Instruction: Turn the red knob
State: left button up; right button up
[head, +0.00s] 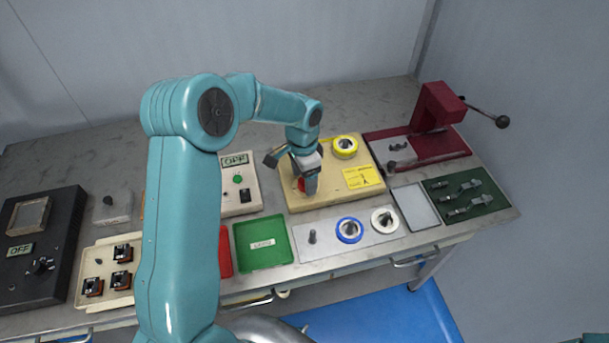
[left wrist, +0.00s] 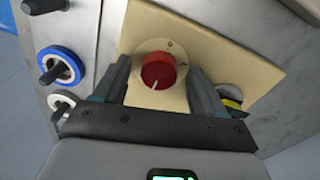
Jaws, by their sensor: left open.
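The red knob (left wrist: 158,71) has a white pointer line and sits on a cream panel (left wrist: 200,25) with a pale dial behind it. In the left wrist view my left gripper (left wrist: 160,75) is open, with one finger on each side of the knob. I cannot tell whether the fingers touch it. In the head view my left gripper (head: 308,188) reaches down over the cream winder base, and only a small part of the red knob (head: 301,185) shows beside it. My right gripper is not in view.
A yellow-rimmed spool (head: 345,146) and a yellow label (head: 362,177) are on the same base. In front lie a blue-rimmed spool (head: 349,230), a white spool (head: 385,220) and a green tray (head: 263,242). A dark red press (head: 437,106) with a lever stands at the right.

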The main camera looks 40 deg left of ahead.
pick_arm(q)
jog(key=shift+w+f, duration=0.15)
jog(key=shift+f, duration=0.1)
jog(key=c, duration=1.1)
jog(key=shift+o, duration=0.2)
